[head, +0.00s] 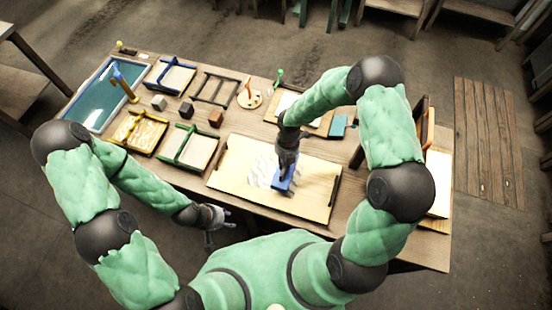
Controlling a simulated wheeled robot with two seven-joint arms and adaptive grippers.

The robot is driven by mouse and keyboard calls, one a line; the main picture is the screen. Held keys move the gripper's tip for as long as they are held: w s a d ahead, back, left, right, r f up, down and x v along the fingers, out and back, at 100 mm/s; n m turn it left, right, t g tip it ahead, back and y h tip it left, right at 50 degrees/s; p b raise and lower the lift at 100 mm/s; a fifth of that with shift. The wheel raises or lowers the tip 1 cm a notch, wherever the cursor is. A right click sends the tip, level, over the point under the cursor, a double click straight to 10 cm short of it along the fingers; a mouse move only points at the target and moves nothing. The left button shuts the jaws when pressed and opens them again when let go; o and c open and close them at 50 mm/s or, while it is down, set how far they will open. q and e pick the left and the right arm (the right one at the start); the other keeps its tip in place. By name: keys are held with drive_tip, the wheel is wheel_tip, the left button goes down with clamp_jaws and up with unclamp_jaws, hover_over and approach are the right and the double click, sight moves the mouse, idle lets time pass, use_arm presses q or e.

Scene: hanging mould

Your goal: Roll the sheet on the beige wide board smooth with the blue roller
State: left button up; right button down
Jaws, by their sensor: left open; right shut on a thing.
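The beige wide board (240,182) lies near the front middle of the table. A pale, whitish sheet (262,170) with a crumpled look lies on its middle. The blue roller (284,181) is on or just above the sheet, towards its right side; whether it touches cannot be told. My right gripper (285,163) comes down from above and is shut on the roller, hiding part of the sheet. My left gripper (217,222) is open and empty, in front of the table's near edge, left of the board.
A teal vat (92,97) stands at the far left of the table. Framed moulds with blue (169,75), yellow (139,132) and green (190,147) frames stand left and behind the board. Upright boards stand at the right end.

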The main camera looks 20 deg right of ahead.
drive_tip(key=s+d+f+b, duration=0.2)
drive_tip(key=d+f+b, duration=0.1)
drive_tip(key=f, duration=0.1)
drive_tip(key=shift+s+d+f, duration=0.2)
drive_tip(key=shift+d+f, duration=0.05)
drive_tip(key=shift+d, duration=0.1)
drive_tip(key=shift+f+b, duration=0.65)
drive_tip(key=shift+f, duration=0.05)
idle(1.2)
drive_tip(key=shift+a, duration=0.1)
